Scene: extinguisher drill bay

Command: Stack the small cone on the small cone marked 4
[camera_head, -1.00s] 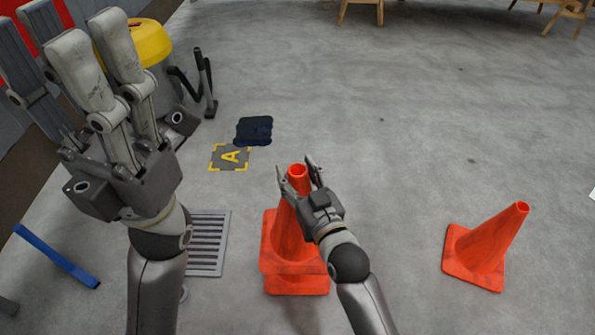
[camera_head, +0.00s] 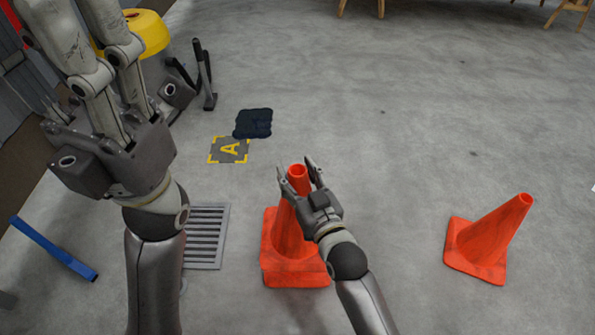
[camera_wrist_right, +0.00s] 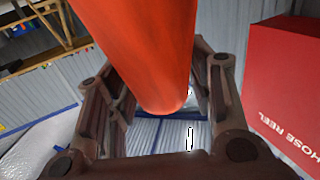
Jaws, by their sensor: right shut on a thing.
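My right gripper (camera_head: 299,178) is shut on the upper part of an orange cone (camera_head: 290,235), with a finger on each side of its tip. The same cone fills the top middle between the fingers in the right wrist view (camera_wrist_right: 140,45). The cone looks upright, and a second orange base edge (camera_head: 298,281) shows right under its base. The rest of that lower cone is hidden. No number can be read. Another orange cone (camera_head: 487,243) stands apart on the right, seen leaning outward. My left gripper is raised at upper left, its fingers (camera_head: 70,50) spread and empty, the tips cut off.
A floor grate (camera_head: 207,236), a yellow-marked A plate (camera_head: 229,149) and a dark folded cloth (camera_head: 254,123) lie left of the held cone. A blue bar (camera_head: 54,248) lies far left. Floor between the cones and behind them is clear.

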